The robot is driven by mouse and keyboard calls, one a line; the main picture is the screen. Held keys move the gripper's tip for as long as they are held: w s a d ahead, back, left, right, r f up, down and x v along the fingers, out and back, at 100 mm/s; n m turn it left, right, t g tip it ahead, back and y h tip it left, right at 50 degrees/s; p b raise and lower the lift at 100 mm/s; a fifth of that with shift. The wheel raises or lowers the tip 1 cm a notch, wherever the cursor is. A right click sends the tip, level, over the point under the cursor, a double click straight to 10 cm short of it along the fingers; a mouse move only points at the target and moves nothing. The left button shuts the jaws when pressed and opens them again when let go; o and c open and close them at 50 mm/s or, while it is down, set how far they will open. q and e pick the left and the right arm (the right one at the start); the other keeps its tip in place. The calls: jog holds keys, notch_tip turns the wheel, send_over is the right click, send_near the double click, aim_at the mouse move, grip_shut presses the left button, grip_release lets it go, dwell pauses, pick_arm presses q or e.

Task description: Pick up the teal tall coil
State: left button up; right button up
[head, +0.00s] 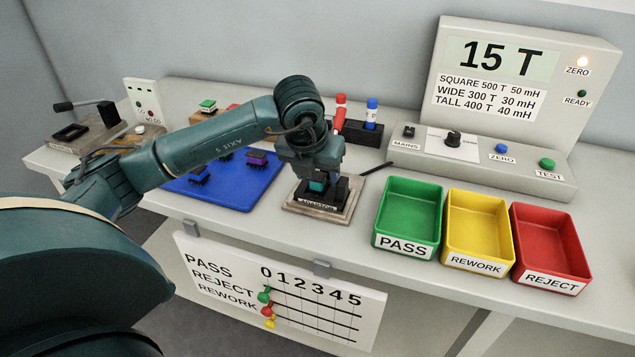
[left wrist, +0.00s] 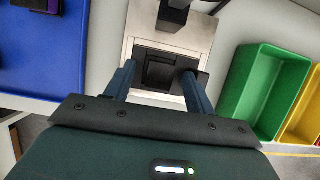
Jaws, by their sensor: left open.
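My right gripper is not in view.
A blue mat (head: 225,196) with dark coils lies left of the fixture. Green (head: 408,215), yellow (head: 478,228) and red (head: 550,245) trays stand to the right. A tester (head: 510,120) and a marker holder (head: 360,132) stand behind. A tally board (head: 280,290) hangs in front.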

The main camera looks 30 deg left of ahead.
pick_arm(q)
jog(key=shift+c, duration=0.4)
jog(key=c, duration=1)
